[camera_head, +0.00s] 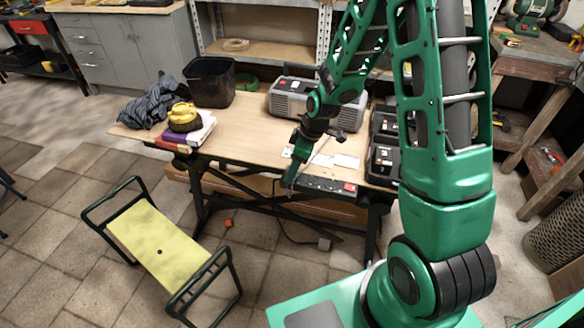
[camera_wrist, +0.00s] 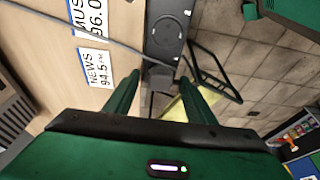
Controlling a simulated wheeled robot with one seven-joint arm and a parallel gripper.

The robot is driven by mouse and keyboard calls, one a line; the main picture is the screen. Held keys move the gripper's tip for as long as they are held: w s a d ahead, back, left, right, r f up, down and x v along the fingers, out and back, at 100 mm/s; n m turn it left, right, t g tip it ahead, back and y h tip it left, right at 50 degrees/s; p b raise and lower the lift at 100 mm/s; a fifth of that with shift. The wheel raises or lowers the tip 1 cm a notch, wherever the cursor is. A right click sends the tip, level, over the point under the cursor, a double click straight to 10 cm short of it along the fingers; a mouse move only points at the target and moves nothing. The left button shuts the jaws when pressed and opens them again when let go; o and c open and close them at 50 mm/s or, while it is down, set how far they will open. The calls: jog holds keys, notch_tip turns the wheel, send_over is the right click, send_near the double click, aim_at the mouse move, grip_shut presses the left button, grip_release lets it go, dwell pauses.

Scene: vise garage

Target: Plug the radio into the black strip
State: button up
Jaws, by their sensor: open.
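The grey radio (camera_head: 295,98) stands at the back of the workbench; part of its grey grille shows at the left edge of the wrist view (camera_wrist: 14,112). The black strip (camera_head: 325,186) lies along the bench's front edge, with a red switch at its right end. In the wrist view the strip (camera_wrist: 168,12) shows a round socket. A dark block (camera_wrist: 160,77), which looks like a plug, is at the strip's near end, with a grey cable (camera_wrist: 110,42) running to it. My gripper (camera_wrist: 160,79) is open, its fingers on either side of this block. Whether the block is seated is unclear.
Black boxes (camera_head: 383,160) stand at the bench's right. A black bin (camera_head: 210,82), cloth (camera_head: 150,104) and books (camera_head: 195,133) occupy its left. A yellow-topped stool (camera_head: 160,245) stands in front.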

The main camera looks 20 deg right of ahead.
jog(key=v, duration=1)
jog(key=shift+r, duration=0.3)
jog(key=shift+d, duration=0.15)
jog(key=s+d+r+m+h, duration=0.2)
jog(key=s+d+r+m, duration=0.6)
jog(key=s+d, duration=0.3)
jog(key=s+d+r+m+g, duration=0.1)
jog(key=s+m, duration=0.3)
jog(key=s, duration=0.5)
jog(key=s+d+r+m+g, duration=0.1)
jog(key=s+d+r+m, duration=0.1)
jog(key=s+m, duration=0.3)
jog(key=s+r, duration=0.1)
jog(key=s, duration=0.3)
jog(key=shift+h, duration=0.3)
jog(key=shift+s, duration=0.1)
jog(key=shift+w+d+f, duration=0.1)
jog(key=shift+w+f, duration=0.2)
jog(key=shift+w, duration=0.35)
